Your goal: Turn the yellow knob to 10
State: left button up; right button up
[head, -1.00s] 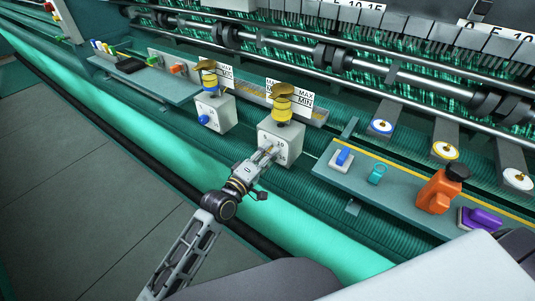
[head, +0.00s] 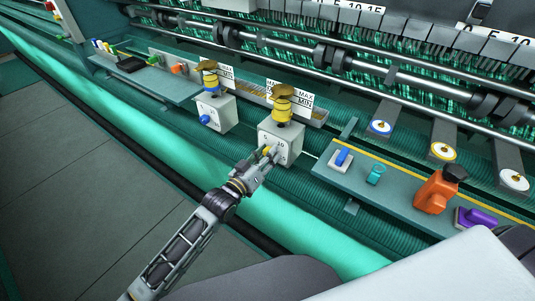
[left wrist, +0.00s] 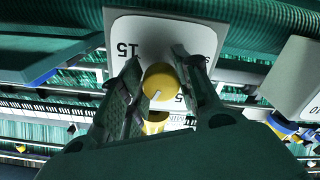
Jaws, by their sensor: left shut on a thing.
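The yellow knob (head: 266,149) is on the front face of the white box (head: 293,150) below the right yellow spool. My left gripper (head: 265,155) reaches it from the lower left. In the left wrist view, its two fingers stand on either side of the round yellow knob (left wrist: 161,79), shut on it. A pale pointer mark shows on the knob's lower left part there. The box face (left wrist: 150,38) carries a 15 upside down at the left and a partly covered 5 at the right. The other numbers are hidden or too small to read. My right gripper is out of view.
A similar white box with a blue knob (head: 204,119) stands to the left. On the right, a teal shelf (head: 395,197) holds a blue switch (head: 343,157), a teal piece (head: 375,174), an orange device (head: 434,193) and a purple piece (head: 480,216). Rollers and threads run behind.

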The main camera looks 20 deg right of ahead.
pick_arm(q)
jog(key=shift+f+m, duration=0.2)
jog(key=shift+m, duration=1.5)
jog(key=o, duration=1)
jog(key=shift+r, duration=0.1)
jog(key=shift+v, duration=6.05)
jog(key=shift+m, duration=0.3)
